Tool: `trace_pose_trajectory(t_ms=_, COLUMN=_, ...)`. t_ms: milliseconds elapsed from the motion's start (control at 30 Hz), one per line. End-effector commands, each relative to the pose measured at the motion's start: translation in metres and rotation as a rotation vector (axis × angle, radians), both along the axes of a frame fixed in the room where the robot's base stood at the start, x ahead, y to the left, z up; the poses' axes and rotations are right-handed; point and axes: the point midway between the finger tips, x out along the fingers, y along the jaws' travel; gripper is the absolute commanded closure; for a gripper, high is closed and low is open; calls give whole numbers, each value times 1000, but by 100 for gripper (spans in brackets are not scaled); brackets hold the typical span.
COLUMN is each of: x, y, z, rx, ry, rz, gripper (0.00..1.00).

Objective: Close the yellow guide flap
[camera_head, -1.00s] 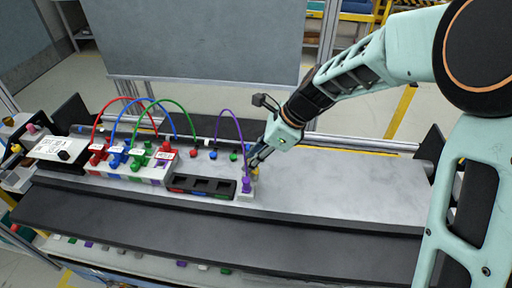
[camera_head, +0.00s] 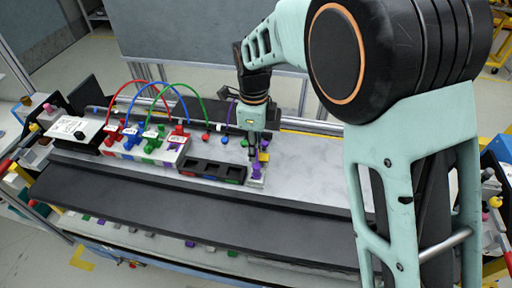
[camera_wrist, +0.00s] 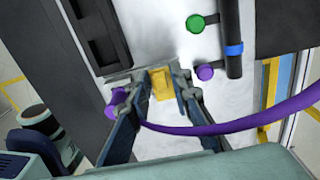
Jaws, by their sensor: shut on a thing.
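The yellow guide flap (camera_wrist: 160,84) is a small yellow piece at the end of the grey-white module. In the wrist view it lies between the two fingers of my gripper (camera_wrist: 161,90), which are shut on it. The head view shows my gripper (camera_head: 254,150) pointing down at the module's right end, with a bit of yellow (camera_head: 264,142) beside it. The flap's hinge and exact angle are hidden. A purple plug (camera_wrist: 118,96) sits just left of the left finger, and its purple cable (camera_wrist: 235,126) crosses between the fingers and my wrist.
A black tray with square pockets (camera_head: 212,171) lies left of my gripper. Further left stands a connector block (camera_head: 150,150) with red, blue and green arched cables. A green knob (camera_wrist: 196,23) and another purple knob (camera_wrist: 205,72) are near the right finger. The worktop right of the module is largely clear.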

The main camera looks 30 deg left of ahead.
Motion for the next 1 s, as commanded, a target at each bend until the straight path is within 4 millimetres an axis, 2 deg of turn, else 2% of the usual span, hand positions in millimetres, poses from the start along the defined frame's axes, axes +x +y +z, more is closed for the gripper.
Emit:
trace_pose_trajectory(t_ms=433, x=1, y=-1, z=0, rx=-11, ry=-4, rz=0, gripper=100)
trace_pose_trajectory(t_ms=467, x=1, y=-1, z=0, rx=-11, ry=-4, rz=0, gripper=80)
trace_pose_trajectory(t_ms=533, x=1, y=-1, z=0, rx=-10, ry=-3, rz=0, gripper=72)
trace_pose_trajectory(t_ms=833, x=0, y=0, z=1, rx=-10, ry=-3, rz=1, gripper=71)
trace_pose_trajectory(t_ms=1000, x=0, y=1, z=18, rx=-7, ry=-5, rz=1, gripper=71)
